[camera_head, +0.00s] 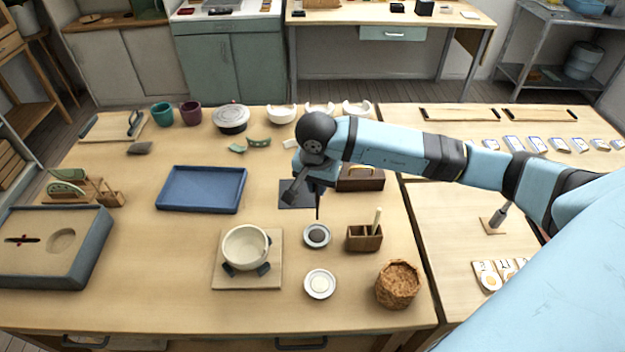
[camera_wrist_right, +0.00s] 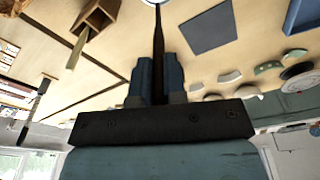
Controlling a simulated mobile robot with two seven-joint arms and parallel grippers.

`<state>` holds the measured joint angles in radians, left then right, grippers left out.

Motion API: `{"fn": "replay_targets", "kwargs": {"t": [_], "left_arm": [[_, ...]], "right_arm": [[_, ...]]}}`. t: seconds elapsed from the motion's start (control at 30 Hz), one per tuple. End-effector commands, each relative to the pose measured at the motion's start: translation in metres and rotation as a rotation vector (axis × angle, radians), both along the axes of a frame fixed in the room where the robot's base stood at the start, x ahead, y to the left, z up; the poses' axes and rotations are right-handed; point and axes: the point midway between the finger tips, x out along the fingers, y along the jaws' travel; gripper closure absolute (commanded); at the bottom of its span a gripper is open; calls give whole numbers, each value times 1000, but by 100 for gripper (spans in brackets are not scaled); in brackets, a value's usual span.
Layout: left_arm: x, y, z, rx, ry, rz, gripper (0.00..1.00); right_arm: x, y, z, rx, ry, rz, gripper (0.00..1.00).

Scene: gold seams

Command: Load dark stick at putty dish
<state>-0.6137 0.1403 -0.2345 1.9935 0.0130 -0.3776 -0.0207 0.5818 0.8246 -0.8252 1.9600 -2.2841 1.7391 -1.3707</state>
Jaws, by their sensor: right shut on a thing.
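My right gripper (camera_head: 317,187) is shut on a dark stick (camera_head: 317,208), which points down. In the right wrist view the stick (camera_wrist_right: 158,38) runs out from between the two blue fingers (camera_wrist_right: 158,78) toward a white dish at the top edge. In the head view the stick's tip is just above a small white dish with a dark grey filling (camera_head: 317,236); whether it touches is not clear. A second white dish with a pale filling (camera_head: 320,284) sits nearer the front. I cannot tell for certain which filling is the putty. My left gripper is not in view.
A wooden holder (camera_head: 364,240) with a pale stick stands right of the dishes. A cream bowl (camera_head: 245,246) sits on a board to the left. A woven basket (camera_head: 398,285) is front right. A blue tray (camera_head: 202,190) and dark mat (camera_head: 296,195) lie behind.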

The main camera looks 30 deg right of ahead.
Motion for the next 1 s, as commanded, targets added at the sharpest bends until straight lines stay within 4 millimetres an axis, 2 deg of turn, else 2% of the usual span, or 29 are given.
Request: {"fn": "replay_targets", "kwargs": {"t": [0.27, 0.8, 1.0], "left_arm": [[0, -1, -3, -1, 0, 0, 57], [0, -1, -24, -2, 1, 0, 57], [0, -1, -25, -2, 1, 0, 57]], "right_arm": [[0, -2, -9, -2, 0, 2, 100], [-1, -2, -59, -2, 1, 3, 100], [-1, -2, -63, -2, -1, 3, 100]]}}
